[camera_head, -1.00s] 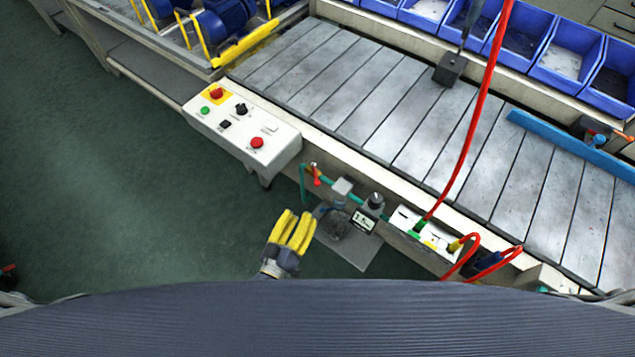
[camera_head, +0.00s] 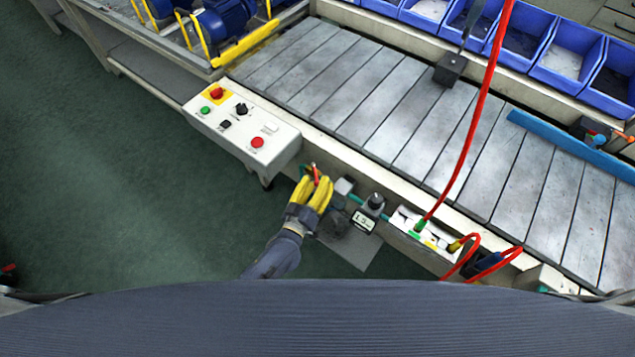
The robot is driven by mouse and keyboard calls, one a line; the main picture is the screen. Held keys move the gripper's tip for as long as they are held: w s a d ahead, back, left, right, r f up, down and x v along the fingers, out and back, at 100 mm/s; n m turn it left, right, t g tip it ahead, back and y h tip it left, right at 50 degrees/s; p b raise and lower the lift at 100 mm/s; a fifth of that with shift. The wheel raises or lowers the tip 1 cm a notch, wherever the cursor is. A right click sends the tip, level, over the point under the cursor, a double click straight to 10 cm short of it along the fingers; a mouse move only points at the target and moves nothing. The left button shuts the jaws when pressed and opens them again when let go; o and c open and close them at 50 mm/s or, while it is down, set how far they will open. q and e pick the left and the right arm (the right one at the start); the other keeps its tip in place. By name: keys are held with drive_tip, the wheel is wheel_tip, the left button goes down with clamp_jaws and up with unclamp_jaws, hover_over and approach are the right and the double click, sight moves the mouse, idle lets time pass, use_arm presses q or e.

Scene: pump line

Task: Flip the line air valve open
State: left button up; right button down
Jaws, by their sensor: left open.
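The line air valve's red lever (camera_head: 316,173) shows on the teal air pipe at the front side of the conveyor, just right of the control box. My left gripper (camera_head: 315,186), with yellow fingers, is at the valve, its fingertips on either side of the red lever. It is open; whether a finger touches the lever I cannot tell. The fingers hide the valve body and part of the pipe. My right gripper is not in view.
A white control box (camera_head: 241,127) with several buttons stands left of the valve. A regulator with a gauge (camera_head: 368,212) and a manifold (camera_head: 424,234) with red hoses sit to the right. The slatted conveyor (camera_head: 400,110) lies behind. Green floor is free at left.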

use_arm(q)
drive_tip(key=shift+c, duration=0.3)
clamp_jaws()
idle(0.5)
